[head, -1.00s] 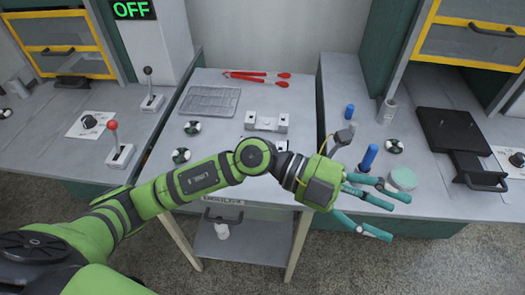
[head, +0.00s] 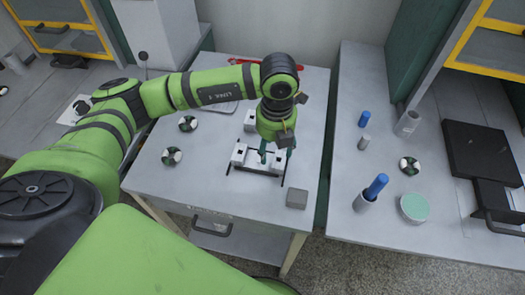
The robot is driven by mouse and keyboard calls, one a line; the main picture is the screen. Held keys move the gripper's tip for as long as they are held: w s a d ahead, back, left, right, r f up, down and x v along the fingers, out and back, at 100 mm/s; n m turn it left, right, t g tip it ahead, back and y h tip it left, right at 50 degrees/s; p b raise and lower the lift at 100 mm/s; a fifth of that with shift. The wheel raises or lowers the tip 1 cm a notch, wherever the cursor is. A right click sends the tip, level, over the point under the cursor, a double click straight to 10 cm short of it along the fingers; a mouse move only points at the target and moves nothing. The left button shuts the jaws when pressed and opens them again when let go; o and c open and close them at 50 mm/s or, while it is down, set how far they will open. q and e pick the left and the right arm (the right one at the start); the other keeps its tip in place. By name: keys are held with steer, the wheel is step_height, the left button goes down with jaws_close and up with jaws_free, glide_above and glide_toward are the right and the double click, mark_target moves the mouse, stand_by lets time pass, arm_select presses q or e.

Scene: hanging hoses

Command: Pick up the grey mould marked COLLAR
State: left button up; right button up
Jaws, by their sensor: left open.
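A pale grey mould block (head: 240,157) lies on the middle table, under my left gripper (head: 262,158). I cannot read any COLLAR marking on it. My left gripper points down over the block and is open, with its dark fingers around or just above it; contact cannot be told. A second pale grey block (head: 250,119) lies just behind, partly hidden by my left arm and gripper. My right gripper is not in view.
A small grey cube (head: 297,198) sits to the right of the front block. Two black-and-white round knobs (head: 172,155) are on the left. Red tongs (head: 286,64) lie behind my arm. The right bench (head: 385,215) holds blue-topped cylinders and a green-topped jar (head: 414,207).

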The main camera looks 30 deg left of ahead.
mark_target(275, 159)
arm_select(q)
steer(key=shift+s+f+p, duration=0.15)
steer(key=shift+f+p, duration=0.2)
steer(key=f, duration=0.2)
steer(key=w+f+p, duration=0.1)
steer(key=f, duration=0.1)
steer(key=shift+d, duration=0.1)
steer(key=shift+s+f+p, duration=0.1)
steer(key=shift+f+p, duration=0.2)
steer(key=shift+f, duration=0.1)
steer(key=shift+c, duration=0.4)
jaws_close()
steer(key=shift+r, duration=0.1)
